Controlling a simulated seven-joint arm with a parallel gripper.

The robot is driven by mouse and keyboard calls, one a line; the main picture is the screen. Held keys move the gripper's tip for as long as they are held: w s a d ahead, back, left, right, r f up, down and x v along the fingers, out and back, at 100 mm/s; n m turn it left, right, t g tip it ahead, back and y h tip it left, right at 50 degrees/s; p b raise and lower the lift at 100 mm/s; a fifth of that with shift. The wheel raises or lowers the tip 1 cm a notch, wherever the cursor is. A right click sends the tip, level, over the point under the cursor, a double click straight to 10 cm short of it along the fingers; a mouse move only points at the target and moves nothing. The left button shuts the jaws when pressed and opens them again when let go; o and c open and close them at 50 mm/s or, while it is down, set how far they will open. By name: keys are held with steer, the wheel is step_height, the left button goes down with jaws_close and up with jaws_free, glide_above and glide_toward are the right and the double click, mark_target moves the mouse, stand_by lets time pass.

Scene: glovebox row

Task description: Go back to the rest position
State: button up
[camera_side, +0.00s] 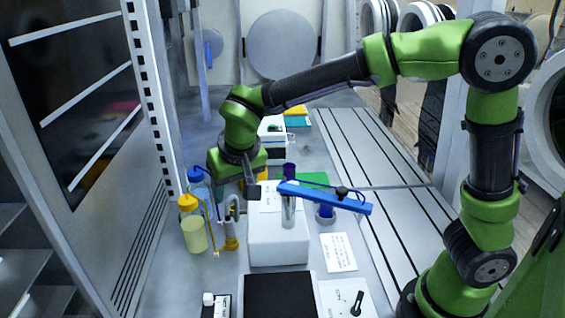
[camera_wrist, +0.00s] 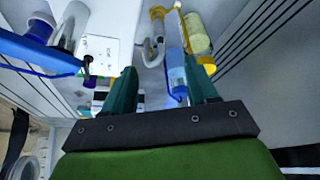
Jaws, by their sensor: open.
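My gripper (camera_side: 251,189) hangs at the end of my green and black arm, left of the middle in the side view. It is above the bench, near the back left edge of a white block (camera_side: 278,244) and beside a blue bar (camera_side: 325,197) on a metal post (camera_side: 288,212). In the wrist view my gripper (camera_wrist: 163,82) has its two teal fingers apart with nothing visible held between them. The blue bar (camera_wrist: 38,52) is left of the fingers there. The fingertips' exact height above the bench is hard to tell.
A yellow-capped bottle (camera_side: 193,226), a blue-capped bottle (camera_side: 198,184) and a yellow-based piece with grey tubing (camera_side: 231,226) stand close left of my gripper. A black plate (camera_side: 279,296) lies in front of the block. Slotted metal panels (camera_side: 405,235) at right look clear.

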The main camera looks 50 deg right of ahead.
steer(key=s+d+r+t+y, duration=0.1)
steer(key=s+d+r, duration=0.1)
steer(key=s+d, duration=0.3)
steer(key=s+d+r+t+y, duration=0.2)
steer(key=s+d, duration=0.3)
steer(key=s, duration=0.8)
steer(key=shift+d+r, duration=0.2)
steer(key=shift+r, duration=0.45)
